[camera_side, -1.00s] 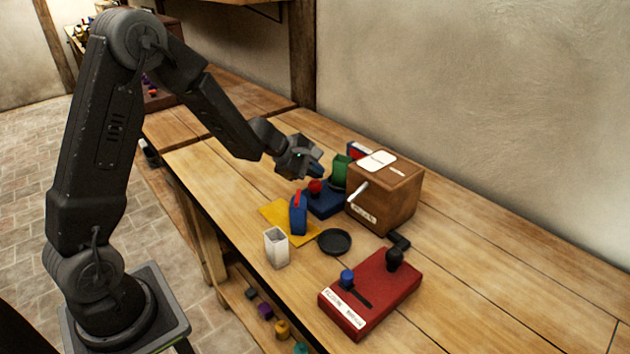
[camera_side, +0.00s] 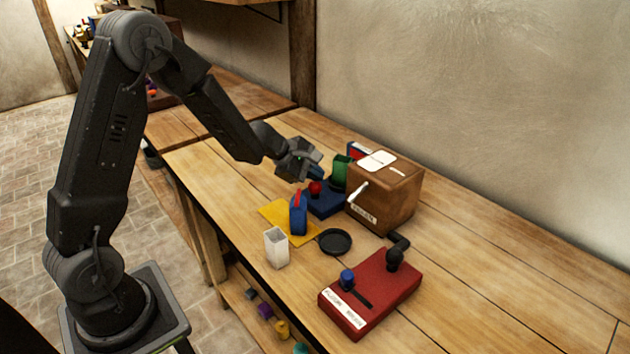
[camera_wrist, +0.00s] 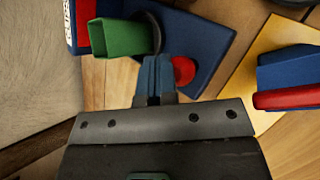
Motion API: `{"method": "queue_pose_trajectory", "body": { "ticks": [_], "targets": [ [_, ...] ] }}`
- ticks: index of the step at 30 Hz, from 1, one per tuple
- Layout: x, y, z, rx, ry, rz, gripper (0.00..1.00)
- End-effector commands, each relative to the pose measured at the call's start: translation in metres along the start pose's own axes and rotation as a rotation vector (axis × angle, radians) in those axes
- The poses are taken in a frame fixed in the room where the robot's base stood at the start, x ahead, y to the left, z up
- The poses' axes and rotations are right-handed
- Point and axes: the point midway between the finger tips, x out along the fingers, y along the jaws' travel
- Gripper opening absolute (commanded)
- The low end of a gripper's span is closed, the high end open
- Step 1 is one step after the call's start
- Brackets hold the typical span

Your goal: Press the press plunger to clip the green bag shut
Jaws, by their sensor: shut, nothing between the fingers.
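The press is a dark blue base (camera_side: 326,205) with a red round plunger knob (camera_side: 315,187) on it. In the wrist view the red knob (camera_wrist: 184,70) shows just right of my fingertips, partly hidden by them. The green bag (camera_side: 340,170) stands at the press's back side, beside the wooden box. In the wrist view the bag (camera_wrist: 122,38) lies left of my fingers, next to a dark curved part. My gripper (camera_side: 318,173) is shut and empty, its blue-grey fingertips close above the knob; I cannot tell whether they touch it. The fingertips (camera_wrist: 155,62) also show in the wrist view.
A brown wooden box (camera_side: 388,192) with a crank stands right of the press. A blue bag with a red top (camera_side: 298,215) stands on a yellow mat (camera_side: 275,212). A white cup (camera_side: 276,247), black dish (camera_side: 335,241) and red lever box (camera_side: 370,290) are nearer. The right tabletop is clear.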

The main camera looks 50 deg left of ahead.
Motion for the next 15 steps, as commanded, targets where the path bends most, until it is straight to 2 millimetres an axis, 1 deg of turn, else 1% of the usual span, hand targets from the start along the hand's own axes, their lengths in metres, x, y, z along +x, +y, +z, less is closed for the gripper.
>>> {"method": "queue_pose_trajectory", "body": {
  "ticks": [15],
  "targets": [
    [0.0049,-0.0042,-0.0036,-0.001,0.001,-0.003,0.0]
  ]
}}
